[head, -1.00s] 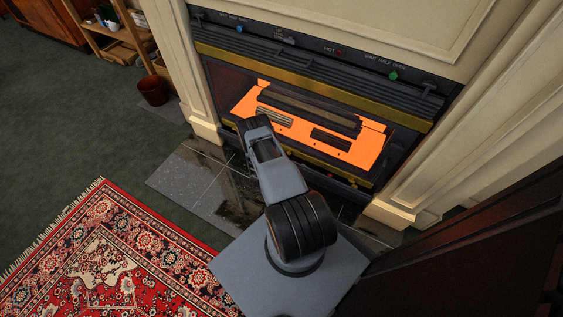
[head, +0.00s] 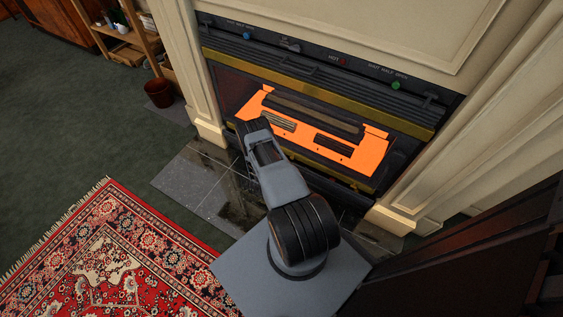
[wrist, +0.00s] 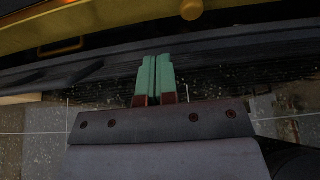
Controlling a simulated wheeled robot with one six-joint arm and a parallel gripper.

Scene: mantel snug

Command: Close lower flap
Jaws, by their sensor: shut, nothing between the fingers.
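The fireplace front (head: 320,100) shows in the head view, with an orange glowing opening (head: 365,145) between an upper and a lower brass bar. The lower part below the glow is largely hidden by my arm, so I cannot tell how far the lower flap stands open. In the wrist view, a dark ledge (wrist: 225,48) runs across under a brass strip (wrist: 120,20) with a round knob (wrist: 191,9). My gripper (wrist: 156,58) is shut and empty, its teal fingertips close to that ledge. I cannot tell whether they touch it. In the head view the fingertips are hidden.
Dark hearth tiles (head: 190,185) lie before the fireplace, with a red patterned rug (head: 110,250) at lower left. Pale pilasters (head: 205,110) flank the opening. A dark wooden piece (head: 460,265) stands close at right. A red-brown pot (head: 158,93) and shelf stand at left.

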